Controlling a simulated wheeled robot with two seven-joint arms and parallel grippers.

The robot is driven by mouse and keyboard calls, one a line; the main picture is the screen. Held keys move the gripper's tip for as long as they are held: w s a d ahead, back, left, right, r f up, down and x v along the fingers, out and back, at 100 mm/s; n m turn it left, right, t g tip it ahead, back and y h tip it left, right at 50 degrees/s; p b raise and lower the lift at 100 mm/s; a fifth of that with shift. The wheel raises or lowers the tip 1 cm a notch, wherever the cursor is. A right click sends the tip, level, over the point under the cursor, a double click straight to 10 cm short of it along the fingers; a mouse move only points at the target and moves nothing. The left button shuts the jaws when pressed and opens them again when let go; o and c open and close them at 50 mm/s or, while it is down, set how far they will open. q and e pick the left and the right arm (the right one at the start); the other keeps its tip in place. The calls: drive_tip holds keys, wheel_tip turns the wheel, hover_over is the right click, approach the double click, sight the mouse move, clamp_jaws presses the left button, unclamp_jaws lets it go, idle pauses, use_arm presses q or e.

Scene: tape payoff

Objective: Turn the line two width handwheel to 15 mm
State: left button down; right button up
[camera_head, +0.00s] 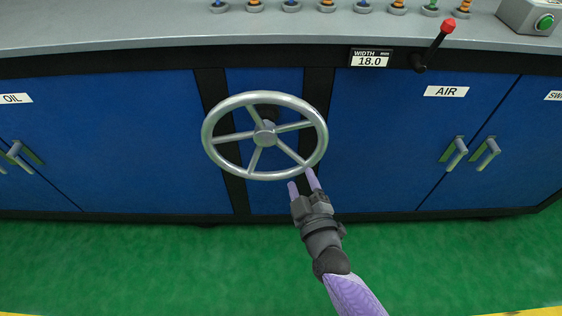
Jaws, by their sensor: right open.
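The silver handwheel (265,134) with several spokes is mounted on the blue front of the machine, between two black posts. The width display (371,59) above and to the right of it reads 18.0 mm. My right gripper (302,182) is open, with its two purple fingers pointing up at the lower right part of the wheel's rim. One fingertip appears to overlap or lie close to the rim; I cannot tell whether they touch. Nothing is seen between the fingers. My left gripper is not in view.
A lever with a red knob (447,26) stands right of the display. Blue doors labelled OIL (15,99) and AIR (446,91) have protruding handles (454,153). The green floor (180,260) in front is clear.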

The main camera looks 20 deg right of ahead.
sight(293, 157)
drive_tip(key=w+b, duration=0.1)
drive_tip(key=w, duration=0.3)
drive_tip(key=w+b, duration=0.2)
drive_tip(key=w, duration=0.2)
drive_tip(key=shift+d+f, duration=0.1)
drive_tip(key=shift+d, duration=0.1)
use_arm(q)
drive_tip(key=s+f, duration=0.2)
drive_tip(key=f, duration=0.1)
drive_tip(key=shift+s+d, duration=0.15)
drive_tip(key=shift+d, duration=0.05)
use_arm(e)
drive_tip(key=shift+w, duration=0.3)
drive_tip(key=c, duration=0.7)
clamp_jaws()
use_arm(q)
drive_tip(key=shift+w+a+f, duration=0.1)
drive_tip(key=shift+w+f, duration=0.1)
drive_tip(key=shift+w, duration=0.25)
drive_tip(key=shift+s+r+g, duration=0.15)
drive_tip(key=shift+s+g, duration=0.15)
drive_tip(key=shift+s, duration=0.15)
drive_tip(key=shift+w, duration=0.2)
